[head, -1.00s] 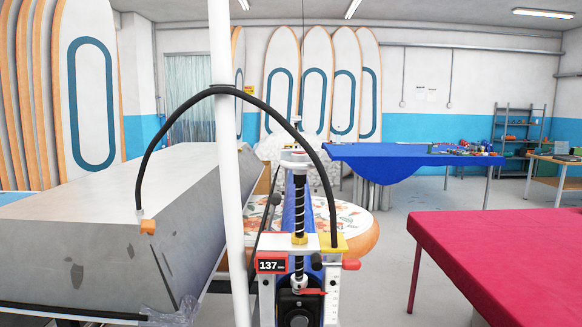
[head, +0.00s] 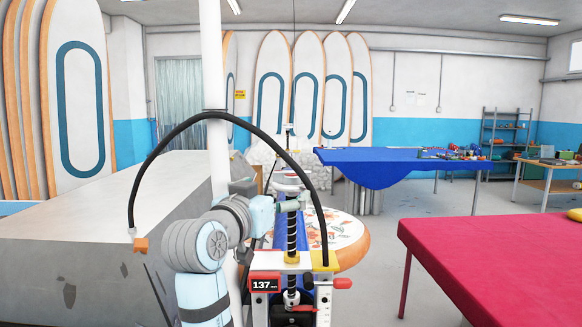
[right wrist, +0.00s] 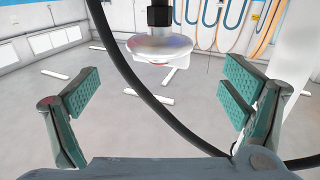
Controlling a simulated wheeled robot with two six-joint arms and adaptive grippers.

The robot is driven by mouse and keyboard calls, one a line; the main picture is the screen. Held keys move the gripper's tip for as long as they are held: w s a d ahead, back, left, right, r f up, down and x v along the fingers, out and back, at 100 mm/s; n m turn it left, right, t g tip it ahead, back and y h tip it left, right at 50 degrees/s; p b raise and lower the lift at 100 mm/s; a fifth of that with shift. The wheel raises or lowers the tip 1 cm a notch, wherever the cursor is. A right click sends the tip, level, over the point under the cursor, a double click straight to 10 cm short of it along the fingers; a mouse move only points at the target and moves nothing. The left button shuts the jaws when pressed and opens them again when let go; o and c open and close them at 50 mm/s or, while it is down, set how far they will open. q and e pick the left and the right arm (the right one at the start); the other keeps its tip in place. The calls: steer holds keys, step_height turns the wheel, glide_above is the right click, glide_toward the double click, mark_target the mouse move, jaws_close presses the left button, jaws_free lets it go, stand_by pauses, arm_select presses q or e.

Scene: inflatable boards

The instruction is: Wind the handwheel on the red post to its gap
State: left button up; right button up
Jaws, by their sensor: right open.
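A narrow stand with a black threaded screw (head: 291,235) and a red-framed display reading 137 (head: 265,284) stands at lower centre in the head view. A pale handwheel (head: 287,179) sits at the top of the screw. My right gripper (head: 291,205) reaches in from the left at the screw's upper part, just below the wheel, and is partly hidden there. In the right wrist view its green-padded fingers (right wrist: 162,92) are wide apart with nothing gripped. A pale round disc (right wrist: 160,46), apparently the handwheel, shows beyond them. My left gripper is not in view.
A black hose (head: 250,127) arches over the stand and crosses between the fingers in the right wrist view (right wrist: 140,92). A white pole (head: 212,70) and a large grey block (head: 70,235) are at left. A red table (head: 500,265) is at right.

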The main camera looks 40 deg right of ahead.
mark_target(292, 184)
steer(key=p+x, duration=0.2)
steer(key=x, duration=0.6)
steer(key=shift+w+d+f, duration=0.15)
steer(key=shift+d, duration=0.25)
steer(key=shift+w+d, duration=0.25)
steer(key=shift+a, duration=0.1)
steer(key=shift+s, duration=0.1)
steer(key=shift+f, duration=0.1)
steer(key=c, duration=1.2)
